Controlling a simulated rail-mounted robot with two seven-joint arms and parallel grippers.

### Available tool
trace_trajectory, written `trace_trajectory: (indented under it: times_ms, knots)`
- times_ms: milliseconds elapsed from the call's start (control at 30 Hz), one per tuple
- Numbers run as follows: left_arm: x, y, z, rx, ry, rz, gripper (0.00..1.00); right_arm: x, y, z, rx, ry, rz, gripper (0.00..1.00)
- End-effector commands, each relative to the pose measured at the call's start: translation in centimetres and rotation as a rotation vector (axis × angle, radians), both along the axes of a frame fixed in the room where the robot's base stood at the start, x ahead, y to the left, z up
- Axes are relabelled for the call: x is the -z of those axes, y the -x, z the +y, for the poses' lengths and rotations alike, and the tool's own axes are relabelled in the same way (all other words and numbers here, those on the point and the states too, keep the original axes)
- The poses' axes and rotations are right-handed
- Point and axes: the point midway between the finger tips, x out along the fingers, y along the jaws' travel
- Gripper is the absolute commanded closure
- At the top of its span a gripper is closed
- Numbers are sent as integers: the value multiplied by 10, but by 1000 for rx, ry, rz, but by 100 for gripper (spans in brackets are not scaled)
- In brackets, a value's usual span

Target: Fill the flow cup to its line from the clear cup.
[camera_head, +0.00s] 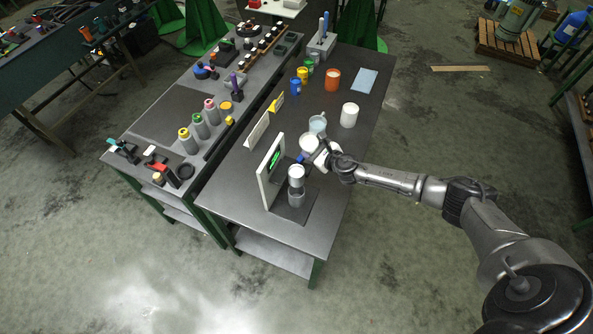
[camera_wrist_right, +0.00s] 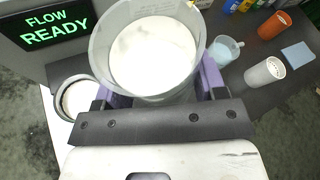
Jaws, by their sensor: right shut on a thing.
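The clear cup (camera_wrist_right: 150,92) holds white liquid. My right gripper (camera_wrist_right: 158,88) is shut on it, with a purple finger on each side. In the head view the held cup (camera_head: 309,142) is near the right gripper (camera_head: 316,152), just behind the flow cup. The flow cup (camera_head: 296,176) is a grey metal cylinder upright on a stand. In the right wrist view the flow cup (camera_wrist_right: 74,98) shows as a round rim with a pale inside, left of the clear cup and apart from it. I cannot tell its liquid level or see its line. My left gripper is not in view.
A display (camera_wrist_right: 46,24) beside the flow cup reads "FLOW READY". A glass mug (camera_head: 317,124) and a white cup (camera_head: 349,115) stand behind the held cup. An orange cup (camera_head: 333,79) and small coloured jars are farther back. The table's front right is clear.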

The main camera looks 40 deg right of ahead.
Motion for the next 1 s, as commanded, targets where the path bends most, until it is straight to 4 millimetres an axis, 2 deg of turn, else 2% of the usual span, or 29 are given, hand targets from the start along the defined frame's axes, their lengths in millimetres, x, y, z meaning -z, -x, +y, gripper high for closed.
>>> trace_trajectory:
  times_ms: [333, 600, 1000]
  knots:
    - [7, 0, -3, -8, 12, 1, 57, -2, 3, 12, -2, 167, -43, 68]
    - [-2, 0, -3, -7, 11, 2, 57, -19, 5, 21, -1, 296, -75, 68]
    - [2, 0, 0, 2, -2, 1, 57, -17, 5, 22, 0, 328, -83, 68]
